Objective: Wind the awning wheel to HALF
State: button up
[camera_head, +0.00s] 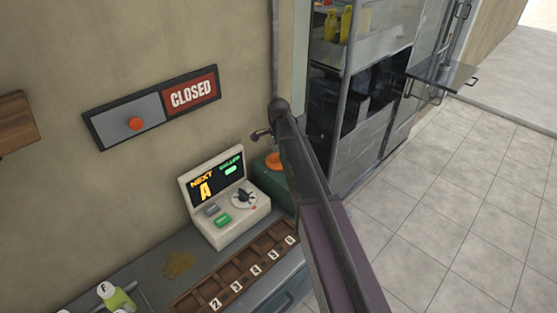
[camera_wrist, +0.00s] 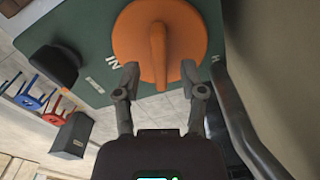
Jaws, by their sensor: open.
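The awning wheel (camera_wrist: 130,35) is an orange disc with a raised ridge across it, on a green panel (camera_wrist: 90,25) in the wrist view. An "IN" label is left of it. A partly cut-off label starting with "H" is at its right. The ridge runs up and down the picture. My gripper (camera_wrist: 159,75) is open, with one fingertip on each side of the ridge's lower end and gaps showing. In the head view an orange wheel (camera_head: 274,161) shows on a green box (camera_head: 270,178), partly hidden by my arm.
A console (camera_head: 225,222) reading "NEXT A" and a numbered wooden tray (camera_head: 190,302) stand on the counter. A "CLOSED" sign (camera_head: 193,93) with an orange knob (camera_head: 135,124) is on the wall. A dark rounded piece (camera_wrist: 55,68) sits left of the wheel. Tiled floor is clear at right.

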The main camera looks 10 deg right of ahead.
jog(key=shift+f+b, duration=0.7)
jog(key=shift+f, duration=0.25)
grip_shut()
